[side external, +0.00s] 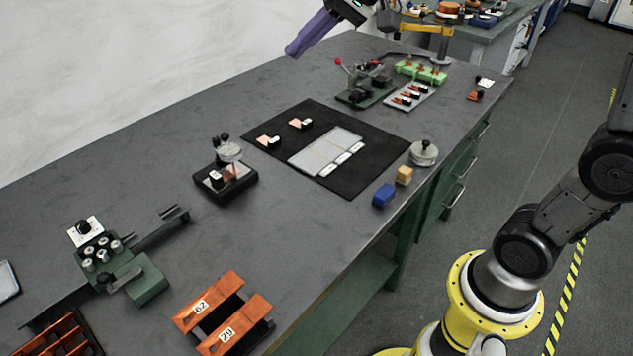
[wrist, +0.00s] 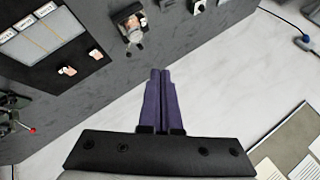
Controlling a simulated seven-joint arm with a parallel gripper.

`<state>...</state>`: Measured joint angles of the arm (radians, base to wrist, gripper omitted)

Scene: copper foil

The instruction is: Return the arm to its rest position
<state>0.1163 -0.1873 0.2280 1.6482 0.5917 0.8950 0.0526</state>
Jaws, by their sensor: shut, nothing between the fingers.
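My gripper (side external: 291,52) is at the top of the side external view, above the far edge of the workbench (side external: 130,150) by the pale wall. Its purple fingers are together with nothing between them, and it is clear of the objects on the bench. In the wrist view the shut fingers (wrist: 160,74) point across the pale surface beyond the bench edge. The yellow base and black lower links of my arm stand at the right of the bench.
A black mat (side external: 375,145) carries a grey panel (side external: 325,150) and small copper pieces.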

